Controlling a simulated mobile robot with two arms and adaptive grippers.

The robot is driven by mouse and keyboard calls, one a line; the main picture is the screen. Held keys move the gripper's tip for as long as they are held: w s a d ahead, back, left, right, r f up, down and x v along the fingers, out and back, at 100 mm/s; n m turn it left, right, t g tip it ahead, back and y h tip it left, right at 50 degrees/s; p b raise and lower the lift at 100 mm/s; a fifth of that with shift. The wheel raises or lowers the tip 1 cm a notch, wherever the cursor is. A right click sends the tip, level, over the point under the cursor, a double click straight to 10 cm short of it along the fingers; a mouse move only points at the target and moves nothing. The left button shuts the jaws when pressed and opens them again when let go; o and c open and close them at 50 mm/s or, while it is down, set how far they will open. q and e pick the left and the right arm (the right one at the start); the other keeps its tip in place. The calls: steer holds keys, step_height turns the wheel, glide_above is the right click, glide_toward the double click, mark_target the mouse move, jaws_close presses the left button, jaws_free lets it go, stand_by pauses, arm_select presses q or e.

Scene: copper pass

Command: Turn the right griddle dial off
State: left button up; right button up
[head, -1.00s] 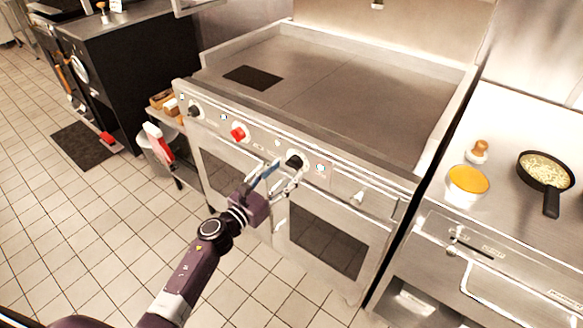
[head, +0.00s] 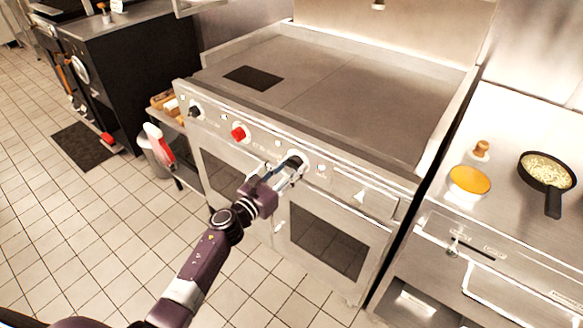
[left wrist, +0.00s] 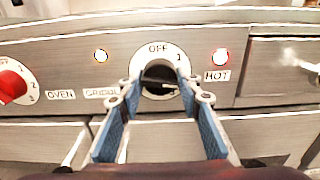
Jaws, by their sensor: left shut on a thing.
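The right griddle dial (left wrist: 160,78) is a black knob on a white ring marked OFF at the top, on the steel front panel (left wrist: 215,112). Its pointer is partly hidden, so I cannot tell its exact setting. My left gripper (left wrist: 162,94) has its blue-padded fingers on both sides of the knob, shut on it. In the head view my left gripper (head: 288,170) reaches the dial (head: 296,160) from the front left and partly covers it. A red lamp (left wrist: 220,56) beside HOT glows right of the dial. My right gripper is out of view.
A red dial (head: 238,132) and another black dial (head: 195,111) sit further left on the panel. The flat griddle top (head: 345,88) is bare. Oven handles lie below the panel.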

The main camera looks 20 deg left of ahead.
arm_select(q)
steer(key=shift+n, duration=0.3)
steer(key=n, duration=0.9)
steer(key=shift+r, duration=0.1)
steer(key=n+p, duration=0.1)
steer(key=n, duration=0.4)
steer(key=shift+d, duration=0.1)
steer(key=n+p, duration=0.1)
steer(key=n, duration=0.4)
steer(key=shift+s, duration=0.1)
steer(key=shift+n, duration=0.3)
steer(key=o, duration=1.2)
steer(key=shift+c, duration=0.2)
